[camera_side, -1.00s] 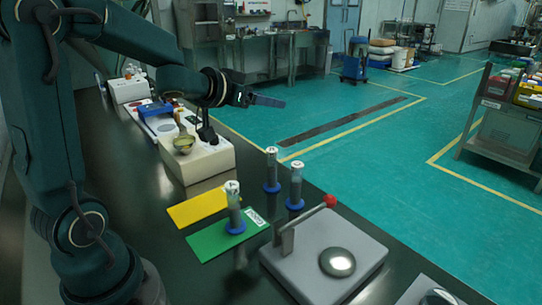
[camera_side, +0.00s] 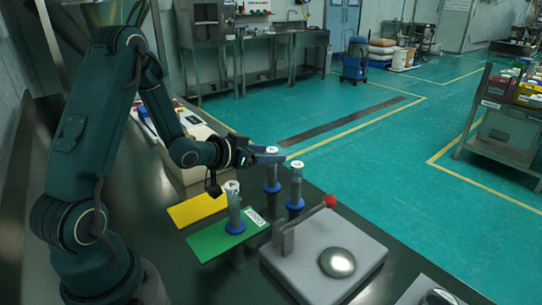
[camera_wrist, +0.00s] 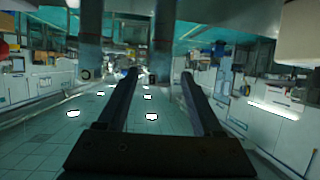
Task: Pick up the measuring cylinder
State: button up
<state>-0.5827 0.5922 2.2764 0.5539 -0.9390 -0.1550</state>
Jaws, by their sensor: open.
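Three upright grey measuring cylinders with blue bases and pale tops show in the side view. One (camera_side: 235,212) stands on the green card (camera_side: 207,245). Another (camera_side: 272,172) stands farther back, and a third (camera_side: 296,190) to its right, both on the dark bench. My gripper (camera_side: 274,155) is level, points right, and appears near the top of the back cylinder; the exact gap is unclear. In the wrist view, my gripper (camera_wrist: 159,76) has its fingers apart with nothing clearly held. That view looks upside down; two dark columns at its top appear to be cylinders.
A yellow card (camera_side: 197,209) lies beside the green one. A grey device (camera_side: 315,275) with a red knob and round metal plate is at the front right. The dark bench ends just beyond the cylinders.

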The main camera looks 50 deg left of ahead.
jog(key=shift+x, duration=2.6)
jog(key=shift+f, duration=0.15)
grip_shut()
